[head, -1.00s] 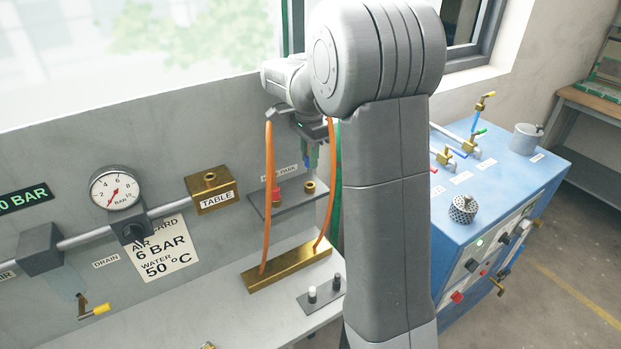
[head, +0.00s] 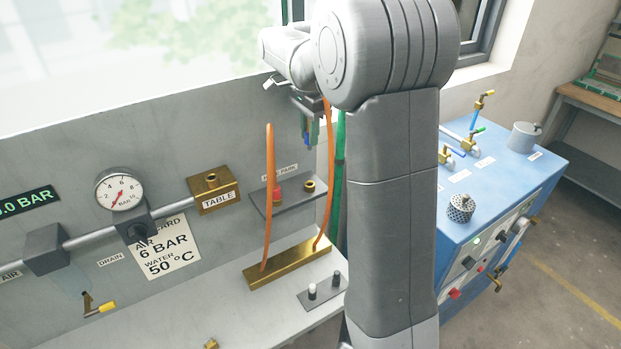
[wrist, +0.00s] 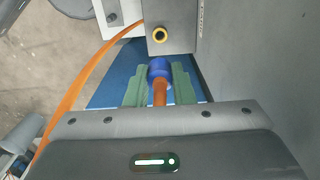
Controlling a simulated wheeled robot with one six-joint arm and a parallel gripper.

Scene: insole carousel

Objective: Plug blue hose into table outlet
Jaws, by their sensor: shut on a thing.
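My gripper (head: 306,143) is shut on the blue hose end (wrist: 159,68), which sits between green fingers with orange tubing behind it. In the head view it hangs above the park shelf, its tip pointing down. The hose (head: 329,190) runs down to a brass manifold. The table outlet is a brass block (head: 213,191) labelled TABLE, with an open port on top. It is left of my gripper, at the wall pipe. In the wrist view the blue end is close to the park shelf's brass ring (wrist: 160,34); whether they touch is unclear.
The park shelf (head: 290,200) holds a red plug (head: 277,194) and an empty brass ring. Another orange hose (head: 268,200) stands up between my gripper and the outlet. The brass manifold (head: 290,265) lies on the bench. A gauge (head: 120,190) is left of the outlet.

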